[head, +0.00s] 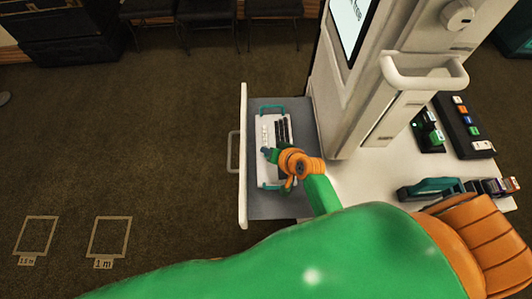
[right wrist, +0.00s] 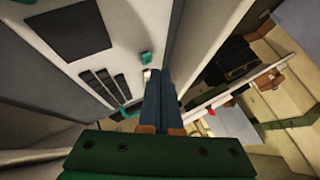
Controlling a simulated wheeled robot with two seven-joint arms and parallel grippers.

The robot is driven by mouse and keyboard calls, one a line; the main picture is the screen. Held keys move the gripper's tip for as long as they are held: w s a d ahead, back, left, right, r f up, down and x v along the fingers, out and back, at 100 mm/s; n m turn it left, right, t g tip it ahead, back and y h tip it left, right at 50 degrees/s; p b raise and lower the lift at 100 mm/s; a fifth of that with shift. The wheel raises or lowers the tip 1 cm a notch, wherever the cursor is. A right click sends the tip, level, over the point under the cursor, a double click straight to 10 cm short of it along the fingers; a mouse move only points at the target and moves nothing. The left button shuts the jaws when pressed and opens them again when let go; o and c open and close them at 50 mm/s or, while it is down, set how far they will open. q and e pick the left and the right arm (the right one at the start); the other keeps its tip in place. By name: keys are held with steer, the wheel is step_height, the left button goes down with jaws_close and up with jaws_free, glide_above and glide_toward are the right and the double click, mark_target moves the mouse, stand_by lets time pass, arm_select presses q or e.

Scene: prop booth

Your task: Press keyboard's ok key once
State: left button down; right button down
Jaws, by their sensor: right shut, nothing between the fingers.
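The keyboard (head: 267,171) is a white panel with teal handles at its far and near ends, lying in a pulled-out grey drawer. It has pale keys on the left and dark strips on the right. My right gripper (head: 265,151) is shut and empty, its fingertips over the middle of the keyboard. I cannot tell whether they touch it. In the right wrist view the two dark blue fingers (right wrist: 161,75) lie together, with a small pale block beside their tips. No key label is readable, so I cannot pick out the ok key. My left gripper is not in view.
The drawer (head: 244,103) has a raised white front with a handle. A tall white machine (head: 340,95) stands right of it. On the white counter are a dark strip of coloured blocks (head: 462,125) and a teal-handled item (head: 430,187). Open floor lies to the left.

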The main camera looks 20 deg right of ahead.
steer(key=shift+f, duration=0.15)
stand_by(0.7)
steer(key=shift+f, duration=0.3)
steer(key=shift+f+b, duration=0.35)
steer(key=shift+b, duration=0.1)
stand_by(0.3)
steer(key=shift+r, duration=0.15)
steer(key=shift+r+p, duration=0.65)
steer(key=shift+p, duration=0.25)
step_height(320, 180, up, 5)
steer(key=p, duration=0.5)
